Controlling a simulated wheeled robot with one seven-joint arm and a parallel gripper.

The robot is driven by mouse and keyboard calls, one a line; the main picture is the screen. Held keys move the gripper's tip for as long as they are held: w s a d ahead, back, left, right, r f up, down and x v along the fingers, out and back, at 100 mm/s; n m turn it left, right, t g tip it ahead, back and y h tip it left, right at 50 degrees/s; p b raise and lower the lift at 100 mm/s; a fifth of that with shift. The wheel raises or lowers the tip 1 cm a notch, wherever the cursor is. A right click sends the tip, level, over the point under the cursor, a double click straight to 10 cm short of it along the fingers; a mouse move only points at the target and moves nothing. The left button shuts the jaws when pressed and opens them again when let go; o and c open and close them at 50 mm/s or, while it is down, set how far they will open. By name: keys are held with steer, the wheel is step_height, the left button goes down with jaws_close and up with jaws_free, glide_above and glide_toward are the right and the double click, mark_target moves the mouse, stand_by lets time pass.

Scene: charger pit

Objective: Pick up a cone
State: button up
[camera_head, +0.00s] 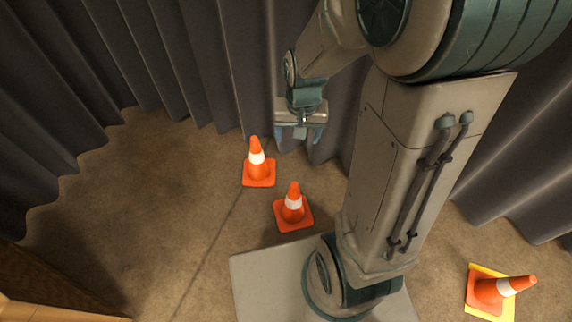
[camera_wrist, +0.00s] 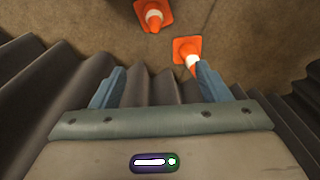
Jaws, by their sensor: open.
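Two orange cones with white bands stand upright on the brown floor. The farther cone (camera_head: 258,166) stands near the grey curtain in the head view, and the nearer cone (camera_head: 293,208) stands beside my base. In the wrist view one cone (camera_wrist: 186,50) is near the right finger and the other cone (camera_wrist: 153,14) is at the top edge. A third cone (camera_head: 499,289) is at the lower right of the head view, on a yellow square. My gripper (camera_head: 300,134) is open and empty, above and to the right of the farther cone; its blue fingers also show in the wrist view (camera_wrist: 158,86).
Grey pleated curtains (camera_head: 190,55) line the back and sides, close behind my gripper. A wooden piece (camera_head: 50,280) is at the lower left. The floor (camera_head: 150,190) left of the cones is clear.

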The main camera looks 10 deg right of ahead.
mark_target(293, 184)
steer(key=w+f+m, duration=0.1)
steer(key=f+m, duration=0.1)
steer(key=f, duration=0.9)
steer(key=w+f+m+b, duration=0.1)
steer(key=w+f+m, duration=0.1)
steer(key=f, duration=0.9)
steer(key=w+d+f+m, duration=0.1)
steer(key=w+f+m, duration=0.1)
steer(key=f, duration=0.9)
steer(key=shift+f+g+b, duration=0.1)
steer(key=shift+g+b, duration=0.25)
steer(key=shift+g, duration=0.05)
steer(key=shift+s+d+f+b, duration=0.1)
steer(key=shift+f+b, duration=0.65)
steer(key=shift+f, duration=0.8)
steer(key=shift+s+d+f+b, duration=0.1)
steer(key=shift+f+b, duration=0.6)
steer(key=shift+f, duration=0.85)
steer(key=shift+r, duration=0.1)
steer(key=c, duration=1.4)
